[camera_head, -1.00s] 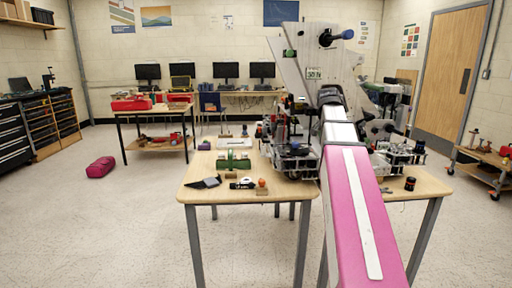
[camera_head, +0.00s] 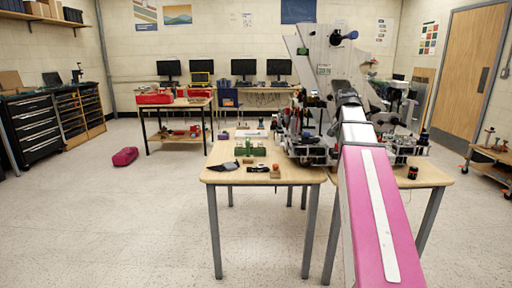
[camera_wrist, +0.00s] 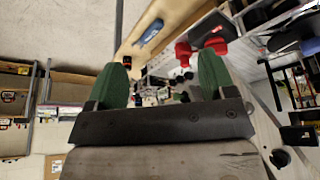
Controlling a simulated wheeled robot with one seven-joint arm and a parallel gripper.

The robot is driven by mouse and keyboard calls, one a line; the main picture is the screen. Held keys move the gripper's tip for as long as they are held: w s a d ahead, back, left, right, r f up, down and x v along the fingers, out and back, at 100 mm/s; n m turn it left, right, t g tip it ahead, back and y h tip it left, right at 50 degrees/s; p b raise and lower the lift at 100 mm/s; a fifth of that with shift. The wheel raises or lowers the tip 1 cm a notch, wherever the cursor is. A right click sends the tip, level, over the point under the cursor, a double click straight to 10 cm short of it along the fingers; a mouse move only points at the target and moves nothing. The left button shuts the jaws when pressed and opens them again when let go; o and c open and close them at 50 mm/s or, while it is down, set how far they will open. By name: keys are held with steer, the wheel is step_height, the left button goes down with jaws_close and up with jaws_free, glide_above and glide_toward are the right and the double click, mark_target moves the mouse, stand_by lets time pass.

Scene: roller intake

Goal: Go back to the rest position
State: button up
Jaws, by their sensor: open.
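My gripper (camera_wrist: 162,88) shows in the wrist view as two green fingers set wide apart on a dark bar. It is open, with nothing between the fingers. My pink arm link (camera_head: 378,215) reaches forward in the head view over the right side of the work table (camera_head: 225,175). The gripper itself cannot be made out in the head view.
The table holds a large grey machine (camera_head: 335,80), a green item (camera_head: 250,150) and several small parts. A red bag (camera_head: 125,156) lies on the floor. A back table (camera_head: 180,104) carries red cases. The floor at front left is clear.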

steer(key=s+a+f+n+g+y, duration=0.1)
steer(key=s+a+f+n, duration=0.2)
steer(key=f, duration=1.1)
steer(key=s+a+f+n+g+y, duration=0.1)
steer(key=s+a+f+n, duration=0.2)
steer(key=s+a+f, duration=0.4)
steer(key=s+a+f+n+g+y, duration=0.1)
steer(key=s+a+f+n, duration=0.2)
steer(key=f, duration=1.9)
steer(key=s+a, duration=0.2)
steer(key=a, duration=0.3)
steer(key=shift+s, duration=0.35)
